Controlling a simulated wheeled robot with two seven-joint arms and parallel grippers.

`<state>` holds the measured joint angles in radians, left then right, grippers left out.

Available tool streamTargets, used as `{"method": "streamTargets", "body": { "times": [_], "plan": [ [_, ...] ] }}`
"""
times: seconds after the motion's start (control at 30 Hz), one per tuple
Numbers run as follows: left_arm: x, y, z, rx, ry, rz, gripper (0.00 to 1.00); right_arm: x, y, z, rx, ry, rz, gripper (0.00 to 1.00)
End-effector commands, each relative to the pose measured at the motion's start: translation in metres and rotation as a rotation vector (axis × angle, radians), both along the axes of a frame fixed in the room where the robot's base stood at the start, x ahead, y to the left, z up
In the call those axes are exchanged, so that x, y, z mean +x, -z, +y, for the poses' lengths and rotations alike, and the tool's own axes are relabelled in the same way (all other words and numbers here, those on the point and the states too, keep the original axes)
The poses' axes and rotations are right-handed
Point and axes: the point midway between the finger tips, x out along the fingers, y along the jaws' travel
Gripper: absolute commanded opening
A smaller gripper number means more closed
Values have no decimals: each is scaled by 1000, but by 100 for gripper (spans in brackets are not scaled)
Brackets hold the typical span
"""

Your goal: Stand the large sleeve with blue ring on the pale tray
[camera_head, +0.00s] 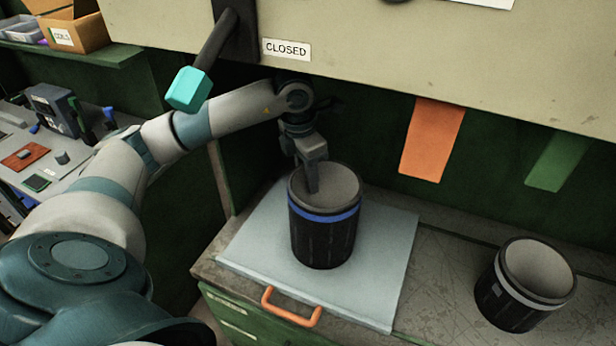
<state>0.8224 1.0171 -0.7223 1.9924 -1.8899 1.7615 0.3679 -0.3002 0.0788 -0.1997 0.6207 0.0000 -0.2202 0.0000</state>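The large sleeve with a blue ring (323,238) is a black, open-topped cylinder with a grey inside. It is upright over the middle of the pale tray (385,285); its base appears to meet the tray, though a tiny gap cannot be ruled out. My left gripper (312,182) points down at the sleeve's far-left rim. One finger shows inside the opening; the other is hidden, so I cannot tell whether they grip the wall. My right gripper is out of view.
Another black sleeve with a pale ring (512,300) stands on the worn bench top (450,258) at the right, clear of the tray. An orange handle (291,308) juts from the green drawer front. A cream cabinet (400,60) overhangs the bench, with orange (431,140) and green strips hanging below.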

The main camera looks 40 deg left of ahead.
Motion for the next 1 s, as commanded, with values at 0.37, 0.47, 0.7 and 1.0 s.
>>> {"method": "streamTargets", "body": {
  "times": [0.37, 0.47, 0.7, 1.0],
  "plan": [
    [-1, -17, 1, 0, 0, -3, 25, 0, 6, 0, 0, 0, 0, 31],
    [-2, -31, 1, -1, 0, -4, 25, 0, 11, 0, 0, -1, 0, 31],
    [-6, -62, 3, 0, -1, -2, 25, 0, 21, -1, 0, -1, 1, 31],
    [-8, -77, 4, 0, 0, 0, 25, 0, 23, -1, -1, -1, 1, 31]
  ]
}}
